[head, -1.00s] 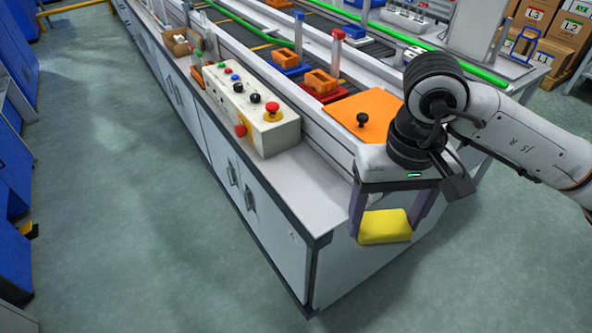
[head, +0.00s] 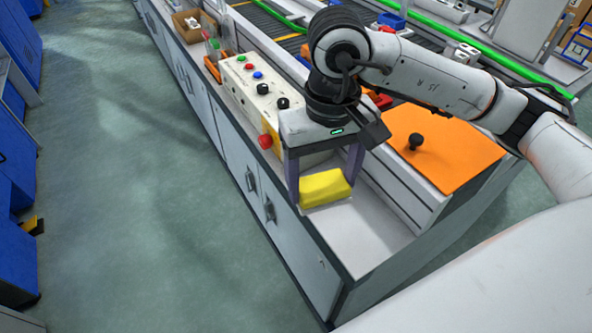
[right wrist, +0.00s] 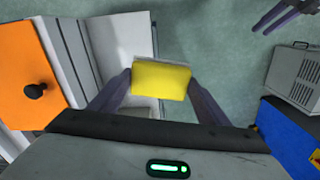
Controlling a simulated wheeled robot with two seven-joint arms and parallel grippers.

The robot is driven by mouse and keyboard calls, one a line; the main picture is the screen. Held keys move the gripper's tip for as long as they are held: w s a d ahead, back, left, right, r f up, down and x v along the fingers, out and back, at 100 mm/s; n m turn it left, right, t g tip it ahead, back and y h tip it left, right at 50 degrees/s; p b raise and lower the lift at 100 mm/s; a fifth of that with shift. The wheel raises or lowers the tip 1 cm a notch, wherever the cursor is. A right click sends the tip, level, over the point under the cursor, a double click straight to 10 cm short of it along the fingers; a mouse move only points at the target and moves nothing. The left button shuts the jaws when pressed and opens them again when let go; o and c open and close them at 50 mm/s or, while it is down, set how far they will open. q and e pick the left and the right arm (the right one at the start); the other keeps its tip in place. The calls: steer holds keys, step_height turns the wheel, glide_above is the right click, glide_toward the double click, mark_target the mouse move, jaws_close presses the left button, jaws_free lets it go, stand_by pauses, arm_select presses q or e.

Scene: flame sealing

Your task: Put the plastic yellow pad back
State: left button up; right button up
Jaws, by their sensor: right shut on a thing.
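The yellow pad (head: 325,188) is a small, bright block with a flat top. My right gripper (head: 327,178) is shut on it, with one dark purple finger on each side. The pad appears held above the bare white ledge (head: 365,240) at the near end of the workbench. In the right wrist view the pad (right wrist: 161,80) sits between the fingertips, partly over the white ledge and partly over the floor. Part of my left gripper (right wrist: 283,15) shows at the top right of that view, cut off by the edge.
The control box (head: 255,90) with buttons and a red knob stands just behind my right gripper, partly hidden by it. An orange plate (head: 440,150) with a black knob lies to the right. The conveyor line runs behind. Green floor (head: 150,190) is clear at left.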

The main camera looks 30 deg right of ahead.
steer(key=w+d+f+n+b, duration=0.3)
steer(key=f+n, duration=0.1)
steer(key=n, duration=0.2)
steer(key=w+d+f+n+b, duration=0.3)
steer(key=w+f+n+b, duration=0.1)
steer(key=n, duration=0.3)
steer(key=w+d+f+n+b, duration=0.3)
steer(key=w+f+n, duration=0.1)
steer(key=n, duration=0.3)
steer(key=shift+w+d+b, duration=0.1)
steer(key=shift+d+b, duration=0.2)
steer(key=shift+b, duration=0.05)
arm_select(q)
step_height(320, 180, down, 8)
steer(key=d, duration=0.1)
steer(key=shift+w+d, duration=0.4)
steer(key=shift+w, duration=0.05)
arm_select(e)
steer(key=shift+n, duration=0.3)
steer(key=shift+f, duration=2.4)
arm_select(q)
steer(key=shift+r, duration=0.1)
arm_select(e)
steer(key=shift+f, duration=0.1)
